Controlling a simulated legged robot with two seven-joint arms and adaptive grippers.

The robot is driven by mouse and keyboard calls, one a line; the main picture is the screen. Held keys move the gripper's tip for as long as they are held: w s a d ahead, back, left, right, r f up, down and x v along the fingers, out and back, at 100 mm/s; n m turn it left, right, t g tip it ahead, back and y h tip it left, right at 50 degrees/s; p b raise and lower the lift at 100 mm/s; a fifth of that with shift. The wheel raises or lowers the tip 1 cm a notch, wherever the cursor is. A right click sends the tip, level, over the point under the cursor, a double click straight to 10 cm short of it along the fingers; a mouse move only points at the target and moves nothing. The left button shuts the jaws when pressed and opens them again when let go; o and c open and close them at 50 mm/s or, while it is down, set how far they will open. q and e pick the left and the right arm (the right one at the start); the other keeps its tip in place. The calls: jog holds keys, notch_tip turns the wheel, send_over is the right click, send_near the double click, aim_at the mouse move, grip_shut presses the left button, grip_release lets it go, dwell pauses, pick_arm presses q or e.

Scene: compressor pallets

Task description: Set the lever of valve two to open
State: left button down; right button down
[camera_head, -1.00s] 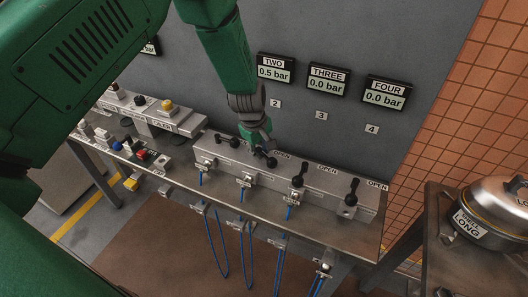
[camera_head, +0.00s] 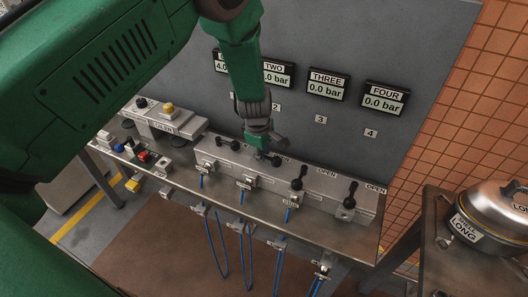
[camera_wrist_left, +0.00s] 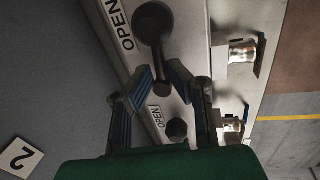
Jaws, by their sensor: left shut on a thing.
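The lever of valve two (camera_head: 275,160) is black and sits on the grey valve box under my left gripper, which partly hides it. My left gripper (camera_head: 264,148) reaches down from above. In the left wrist view, the lever's round black hub (camera_wrist_left: 153,22) is at the top and its stem runs down between the two blue-padded fingers (camera_wrist_left: 165,80), which are shut on its end. An OPEN label (camera_wrist_left: 118,22) is beside the hub. Display TWO (camera_head: 280,75) is partly covered by my arm; its reading ends in ".0 bar". My right gripper is not in view.
The lever of valve one (camera_head: 228,144) is close on the left; the levers of valve three (camera_head: 298,180) and valve four (camera_head: 350,195) stand to the right. Blue hoses (camera_head: 246,245) hang below the bench edge. A metal pot (camera_head: 495,210) stands on a side table at right.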

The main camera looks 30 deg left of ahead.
pick_arm(q)
jog(key=shift+w+a+r, duration=0.2)
jog(key=shift+w+r, duration=0.05)
jog(key=shift+w, duration=0.05)
dwell(0.5)
jog(key=c, duration=1.6)
grip_release()
jog(key=shift+s+f, duration=0.1)
jog(key=shift+f, duration=0.05)
jog(key=r, duration=0.4)
jog(key=s+r, duration=0.1)
jog(key=r, duration=0.2)
jog(key=s+r, duration=0.1)
jog(key=r, duration=0.3)
jog(key=shift+s+r, duration=0.15)
jog(key=shift+r, duration=0.15)
